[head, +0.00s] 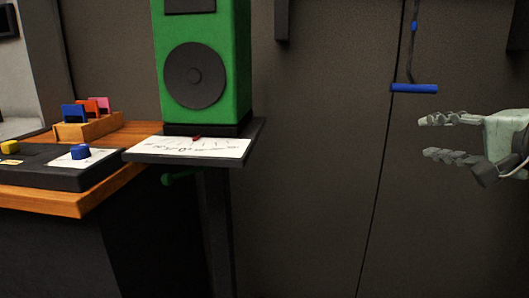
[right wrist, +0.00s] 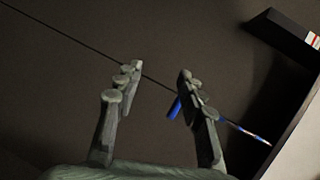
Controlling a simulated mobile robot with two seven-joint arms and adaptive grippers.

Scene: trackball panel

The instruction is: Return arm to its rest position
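My right gripper (head: 428,138) is at the right side of the head view, in front of the dark wall. Its two fingers stand apart with nothing between them. The right wrist view also shows the fingers apart (right wrist: 158,75) and empty. My left gripper is not in either view.
A green speaker-like box (head: 229,60) stands on a dark stand with a white dial sheet (head: 190,149).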

